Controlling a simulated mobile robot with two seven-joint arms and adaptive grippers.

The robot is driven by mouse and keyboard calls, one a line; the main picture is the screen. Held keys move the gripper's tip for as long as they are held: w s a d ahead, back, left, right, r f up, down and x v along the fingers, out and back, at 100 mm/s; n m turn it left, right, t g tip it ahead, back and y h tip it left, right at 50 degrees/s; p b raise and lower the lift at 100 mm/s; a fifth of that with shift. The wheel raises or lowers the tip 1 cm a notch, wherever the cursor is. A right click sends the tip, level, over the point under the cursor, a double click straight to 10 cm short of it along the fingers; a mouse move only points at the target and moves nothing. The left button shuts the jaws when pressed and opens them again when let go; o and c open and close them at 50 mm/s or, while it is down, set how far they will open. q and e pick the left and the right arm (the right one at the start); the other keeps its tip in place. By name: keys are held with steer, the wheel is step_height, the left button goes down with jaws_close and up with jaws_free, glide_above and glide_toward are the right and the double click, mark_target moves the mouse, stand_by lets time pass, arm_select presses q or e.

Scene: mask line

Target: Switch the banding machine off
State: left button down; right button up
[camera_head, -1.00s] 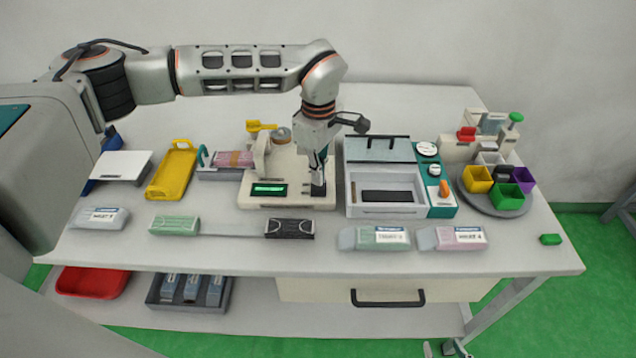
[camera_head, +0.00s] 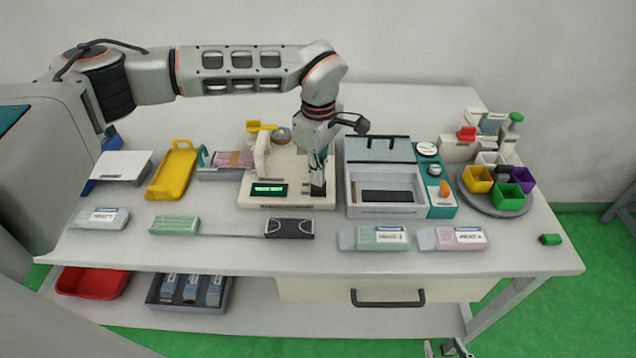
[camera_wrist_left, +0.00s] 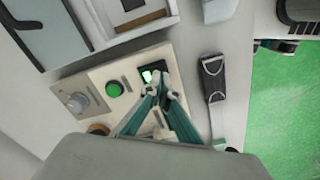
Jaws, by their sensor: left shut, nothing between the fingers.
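The banding machine (camera_head: 246,194) is a cream unit with a lit green display (camera_head: 269,189) at the middle of the table. My left gripper (camera_head: 318,190) points down over its right end, with the fingers shut and empty. In the left wrist view the closed fingertips (camera_wrist_left: 159,83) overlap a black rocker-like switch (camera_wrist_left: 149,73) with a lit green part. The fingers partly hide it, and I cannot tell whether they touch it. A green button (camera_wrist_left: 115,89) and a grey knob (camera_wrist_left: 75,102) sit beside it. My right gripper (camera_head: 446,347) shows at the bottom edge, its fingers apart.
A white tray unit (camera_head: 385,210) with a teal side panel stands just right of the machine. A yellow tray (camera_head: 172,170) is at left, and a round carousel of coloured cups (camera_head: 495,200) is at right.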

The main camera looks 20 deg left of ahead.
mark_target(318, 188)
arm_select(q)
steer(key=shift+f, duration=0.4)
steer(key=shift+f+b, duration=0.55)
steer(key=shift+f, duration=0.3)
stand_by(0.5)
steer(key=shift+r, duration=0.1)
steer(key=shift+r+p, duration=2.7)
steer(key=shift+r, duration=0.75)
steer(key=shift+s+f, duration=0.1)
